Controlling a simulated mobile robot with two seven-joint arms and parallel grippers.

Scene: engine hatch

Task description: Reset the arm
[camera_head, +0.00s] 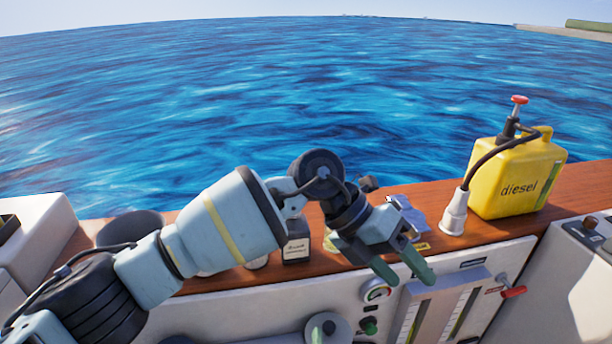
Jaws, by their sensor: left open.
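My left arm comes in from the lower left. My left gripper (403,272) is over the front edge of the wooden ledge, above the white panel. Its green fingers are apart and nothing shows between them. The gripper hides part of the ledge and panel behind it. My right gripper is not in this view.
A yellow diesel can (515,178) with a hose and red-topped pump stands on the wooden ledge (480,235), its nozzle in a white funnel (455,212). A small dark box (296,243) stands behind my arm. Water lies beyond.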

